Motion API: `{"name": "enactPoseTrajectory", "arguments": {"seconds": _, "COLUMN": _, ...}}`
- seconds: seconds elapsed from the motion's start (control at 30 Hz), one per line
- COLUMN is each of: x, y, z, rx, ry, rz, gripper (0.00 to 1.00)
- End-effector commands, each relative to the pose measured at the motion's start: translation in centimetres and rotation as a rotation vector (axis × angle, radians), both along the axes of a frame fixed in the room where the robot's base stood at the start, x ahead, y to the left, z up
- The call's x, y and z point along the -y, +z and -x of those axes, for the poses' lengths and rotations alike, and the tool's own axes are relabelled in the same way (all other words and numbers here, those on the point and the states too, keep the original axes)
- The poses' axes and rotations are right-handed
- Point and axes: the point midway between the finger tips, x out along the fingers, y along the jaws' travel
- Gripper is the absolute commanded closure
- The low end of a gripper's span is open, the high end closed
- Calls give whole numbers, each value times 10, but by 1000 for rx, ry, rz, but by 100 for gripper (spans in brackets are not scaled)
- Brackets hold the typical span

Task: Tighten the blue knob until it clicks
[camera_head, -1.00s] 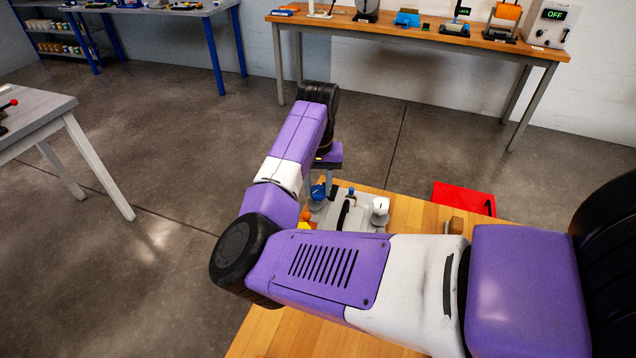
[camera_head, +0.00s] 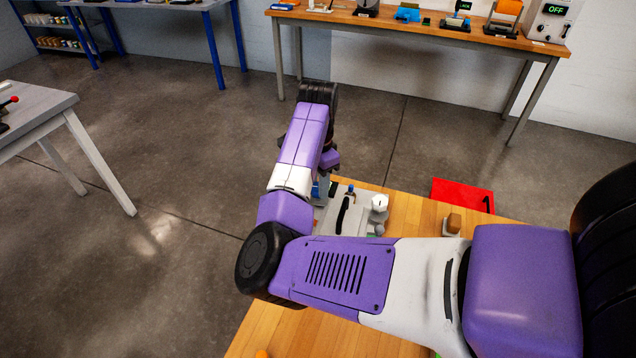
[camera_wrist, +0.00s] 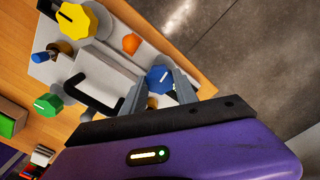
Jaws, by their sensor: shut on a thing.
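The blue knob (camera_wrist: 158,80) sits on the grey panel box (camera_wrist: 185,62). It is faceted and has a white pointer mark on its face. My gripper (camera_wrist: 160,92) has one finger on each side of it and is shut on it. In the head view, the blue knob (camera_head: 316,190) is mostly hidden behind my arm, and the box (camera_head: 334,208) stands on the wooden table. My gripper (camera_head: 322,188) is largely covered there too.
The box also bears a yellow knob (camera_wrist: 76,20), an orange knob (camera_wrist: 131,43), a green knob (camera_wrist: 48,104) and a black handle (camera_wrist: 88,98). A red tray (camera_head: 462,196) lies farther right. The floor beyond is clear.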

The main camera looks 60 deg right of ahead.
Motion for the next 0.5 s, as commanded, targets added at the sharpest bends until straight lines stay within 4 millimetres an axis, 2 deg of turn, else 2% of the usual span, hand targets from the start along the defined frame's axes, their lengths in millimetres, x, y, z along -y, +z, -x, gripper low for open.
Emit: {"name": "enactPoseTrajectory", "arguments": {"seconds": 0.5, "x": 0, "y": 0, "z": 0, "rx": 0, "ry": -436, "rz": 2, "gripper": 100}}
